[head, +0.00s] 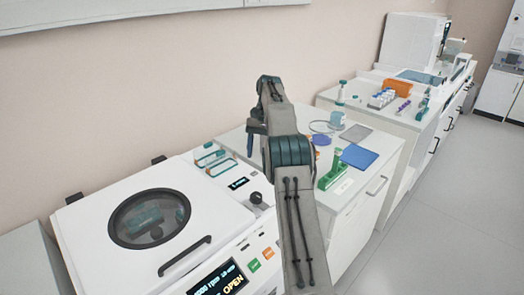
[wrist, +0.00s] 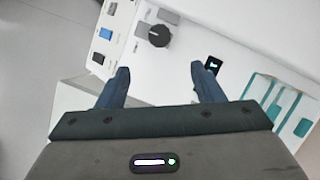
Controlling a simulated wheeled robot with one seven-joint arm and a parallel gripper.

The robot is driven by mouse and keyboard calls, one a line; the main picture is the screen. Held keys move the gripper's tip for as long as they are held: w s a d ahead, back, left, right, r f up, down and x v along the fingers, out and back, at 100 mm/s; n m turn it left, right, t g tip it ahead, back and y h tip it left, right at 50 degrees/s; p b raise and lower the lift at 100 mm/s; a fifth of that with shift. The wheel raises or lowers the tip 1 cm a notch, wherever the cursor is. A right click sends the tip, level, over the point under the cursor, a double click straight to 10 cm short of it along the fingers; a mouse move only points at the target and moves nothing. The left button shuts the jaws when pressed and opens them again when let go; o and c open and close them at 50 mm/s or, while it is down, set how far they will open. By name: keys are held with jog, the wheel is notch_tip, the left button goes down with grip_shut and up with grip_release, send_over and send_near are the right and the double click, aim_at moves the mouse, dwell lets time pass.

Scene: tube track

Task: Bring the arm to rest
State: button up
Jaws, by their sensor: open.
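My gripper (wrist: 158,80) is open and empty in the wrist view, its two dark blue fingers spread apart. It hangs above the white top of a lab machine, near a black knob (wrist: 158,36) and a small dark display (wrist: 213,65). In the head view my arm reaches forward over the gap between the machine and the bench, bent at a dark teal joint. The gripper there (head: 256,140) is partly hidden by the arm.
The white centrifuge (head: 90,225) with a round lid window is at the left, its screen reading OPEN. The bench to the right holds a blue pad (head: 360,157), a green tool (head: 332,174) and a grey pad (head: 356,133). A farther bench carries a tube rack (head: 381,98). Floor at right is clear.

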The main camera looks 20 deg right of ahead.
dwell(0.4)
jog(key=s+a+r+n+t+h, duration=0.2)
jog(key=s+a+r+n+t, duration=0.15)
jog(key=s+a+r, duration=0.9)
jog(key=s+a+f+n+t, duration=0.1)
jog(key=s+f, duration=0.2)
jog(key=s, duration=0.5)
jog(key=s+a+f+n+t, duration=0.1)
jog(key=s+f+n, duration=0.1)
jog(key=s, duration=0.6)
jog(key=s+a+f+n+t, duration=0.1)
jog(key=s+f, duration=0.2)
jog(key=s, duration=0.5)
jog(key=shift+a+f+n+t+h, duration=0.25)
jog(key=shift+f+n+t+h, duration=0.1)
jog(key=shift+h, duration=0.05)
jog(key=shift+s, duration=0.1)
